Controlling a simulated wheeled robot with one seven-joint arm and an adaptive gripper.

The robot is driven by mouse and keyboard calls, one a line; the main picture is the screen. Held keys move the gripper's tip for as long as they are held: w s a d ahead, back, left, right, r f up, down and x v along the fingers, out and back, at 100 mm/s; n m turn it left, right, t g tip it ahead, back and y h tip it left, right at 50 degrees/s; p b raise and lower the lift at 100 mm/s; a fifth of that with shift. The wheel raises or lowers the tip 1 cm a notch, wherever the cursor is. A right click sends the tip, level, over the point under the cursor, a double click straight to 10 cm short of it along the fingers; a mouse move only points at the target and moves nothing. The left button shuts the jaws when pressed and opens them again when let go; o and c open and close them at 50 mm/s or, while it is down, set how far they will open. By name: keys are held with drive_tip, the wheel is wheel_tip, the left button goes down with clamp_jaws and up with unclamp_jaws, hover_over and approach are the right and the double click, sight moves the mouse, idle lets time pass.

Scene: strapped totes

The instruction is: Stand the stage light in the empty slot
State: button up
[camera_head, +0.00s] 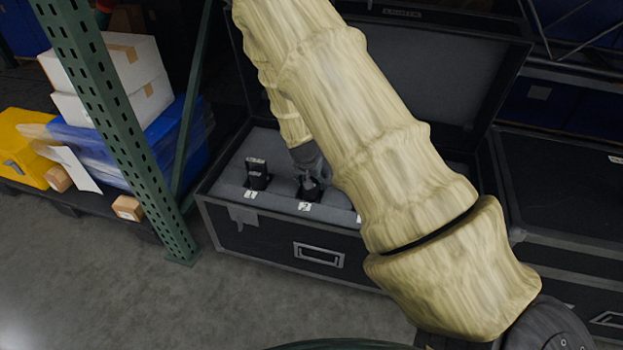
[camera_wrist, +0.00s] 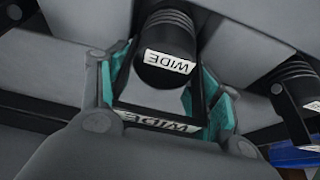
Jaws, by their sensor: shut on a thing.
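My gripper (camera_head: 309,170) is over the foam of the open black case, at the spot labelled 2. It is shut on a black stage light (camera_head: 308,190). In the wrist view the teal pads of my gripper (camera_wrist: 166,100) stand on both sides of this stage light (camera_wrist: 168,62), whose barrel and cross bar carry WIDE labels. Whether its base is seated in the foam is hidden. Another black light (camera_head: 257,174) stands upright at the spot labelled 1; a neighbouring light (camera_wrist: 297,90) shows at the right of the wrist view. My arm hides the case's right part.
The case (camera_head: 270,245) has its lid (camera_head: 430,75) raised behind. A green rack post (camera_head: 120,130) stands left of it. White boxes (camera_head: 110,75) and a yellow bin (camera_head: 22,150) sit farther left. A closed black case (camera_head: 565,200) adjoins at right.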

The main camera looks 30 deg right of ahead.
drive_tip(key=o, duration=1.5)
drive_tip(key=shift+f, duration=0.1)
drive_tip(key=shift+o, duration=0.2)
drive_tip(key=p+v, duration=0.2)
drive_tip(key=v, duration=1)
